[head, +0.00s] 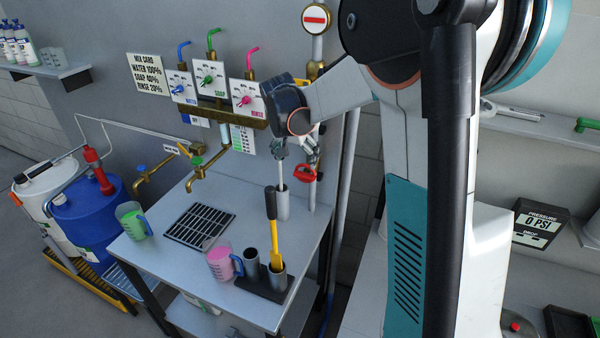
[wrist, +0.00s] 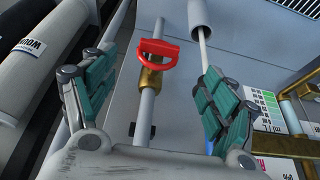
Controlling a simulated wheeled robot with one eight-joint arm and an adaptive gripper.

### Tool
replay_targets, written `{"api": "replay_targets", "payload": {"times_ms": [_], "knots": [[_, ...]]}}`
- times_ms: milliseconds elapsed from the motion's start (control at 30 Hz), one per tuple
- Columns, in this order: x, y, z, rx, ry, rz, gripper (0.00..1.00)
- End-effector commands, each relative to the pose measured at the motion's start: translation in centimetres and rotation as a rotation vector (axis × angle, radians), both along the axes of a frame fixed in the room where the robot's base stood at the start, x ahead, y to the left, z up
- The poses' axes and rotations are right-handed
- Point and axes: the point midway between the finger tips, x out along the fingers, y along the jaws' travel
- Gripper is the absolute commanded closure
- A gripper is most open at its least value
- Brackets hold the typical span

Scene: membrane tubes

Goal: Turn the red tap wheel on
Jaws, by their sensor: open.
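The red tap wheel (head: 306,172) is on a vertical pipe at the right end of the work table in the head view. In the wrist view the red wheel (wrist: 158,58) sits on a brass valve body (wrist: 152,78) on a pale pipe, between the finger lines and beyond the tips. My gripper (head: 296,148) is open and empty, just above and left of the wheel. In the wrist view its two teal-padded fingers (wrist: 152,75) are spread wide, apart from the wheel.
A grey cylinder with a thin rod (head: 283,204) stands close below my gripper; the rod also shows near the right finger in the wrist view (wrist: 205,48). The table (head: 180,235) holds a green jug (head: 132,220), a pink jug (head: 222,262) and a tool holder (head: 262,288). A pressure display (head: 537,226) reads 0 PSI.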

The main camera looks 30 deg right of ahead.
Motion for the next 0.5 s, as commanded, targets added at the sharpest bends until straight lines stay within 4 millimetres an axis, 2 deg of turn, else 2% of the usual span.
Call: {"api": "replay_targets", "payload": {"times_ms": [33,300,500], "knots": [[0.3,-0.4,-1.1,0.000,0.000,-0.001,0.22],[1.5,-1.9,-5.8,0.000,0.000,0.000,0.22],[2.1,-2.7,-8.2,0.000,0.000,0.001,0.22]]}}
